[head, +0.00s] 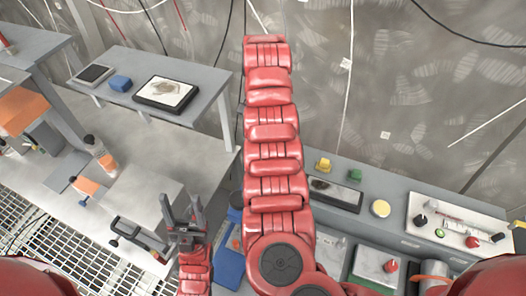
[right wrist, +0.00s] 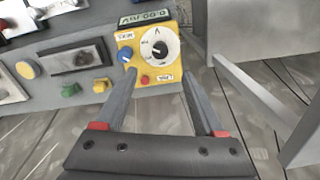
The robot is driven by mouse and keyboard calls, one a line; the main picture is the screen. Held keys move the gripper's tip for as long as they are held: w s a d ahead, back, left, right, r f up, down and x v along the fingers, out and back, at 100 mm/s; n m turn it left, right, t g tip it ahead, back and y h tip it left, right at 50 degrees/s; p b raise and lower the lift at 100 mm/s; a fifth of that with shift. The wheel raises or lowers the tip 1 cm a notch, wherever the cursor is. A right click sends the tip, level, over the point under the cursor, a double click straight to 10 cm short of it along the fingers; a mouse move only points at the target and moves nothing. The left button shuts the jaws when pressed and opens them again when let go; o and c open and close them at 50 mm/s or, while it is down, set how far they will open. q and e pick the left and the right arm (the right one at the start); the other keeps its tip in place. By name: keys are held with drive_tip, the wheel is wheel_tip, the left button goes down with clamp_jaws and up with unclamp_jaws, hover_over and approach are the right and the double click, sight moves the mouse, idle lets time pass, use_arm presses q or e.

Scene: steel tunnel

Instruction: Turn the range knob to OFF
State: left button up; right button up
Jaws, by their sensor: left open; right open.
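The yellow meter (right wrist: 127,39) shows in the right wrist view at the top middle, with a green display (right wrist: 144,18) that looks upside down. Its range knob (right wrist: 160,47) is a round white dial with a dark centre and small marks around it; I cannot read which mark it points to. A blue knob (right wrist: 125,55) and a red button (right wrist: 145,79) sit on the same face. My right gripper (right wrist: 160,70) is open, its fingers on either side of the lower face, apart from the dial. My left gripper (head: 184,205) is open and empty in the head view.
Yellow (right wrist: 70,90) and green (right wrist: 102,85) pieces are beside the meter. In the head view, a shelf (head: 200,71) and bench (head: 50,175) are at left; a long panel bench (head: 405,242) is at right.

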wheel_tip(320, 180, down, 10)
drive_tip(key=shift+d+r, duration=0.15)
drive_tip(key=shift+f+p, duration=0.7)
drive_tip(key=shift+f, duration=0.5)
clamp_jaws()
